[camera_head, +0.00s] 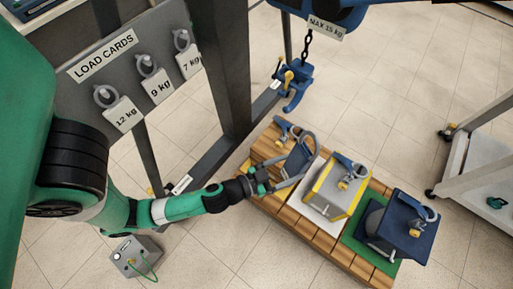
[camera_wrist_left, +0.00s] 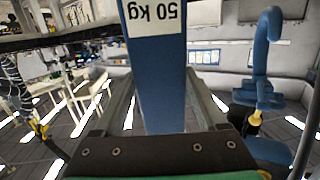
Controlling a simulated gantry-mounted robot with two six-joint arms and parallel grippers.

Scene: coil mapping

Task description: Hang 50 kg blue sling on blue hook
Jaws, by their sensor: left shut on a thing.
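My left gripper (camera_head: 272,183) reaches in from the left over the pallet. It is shut on a blue sling (camera_head: 300,158), which stands up as a loop above the pallet's left part. In the left wrist view the blue sling (camera_wrist_left: 165,95) rises between the two fingers, with an upside-down "50 kg" label (camera_wrist_left: 154,15). The blue hook (camera_head: 295,98) hangs from a chain above and behind the pallet, apart from the sling. A blue hook with a yellow part also shows at the right of the left wrist view (camera_wrist_left: 262,60). My right gripper is in neither view.
The wooden pallet (camera_head: 333,250) carries a yellow-edged load (camera_head: 328,203) and a dark blue load (camera_head: 408,222). A "MAX 15 kg" label (camera_head: 327,28) is on the hoist. Load cards (camera_head: 124,114) hang on a grey board beside a dark post (camera_head: 222,70). A cart (camera_head: 485,150) stands at right.

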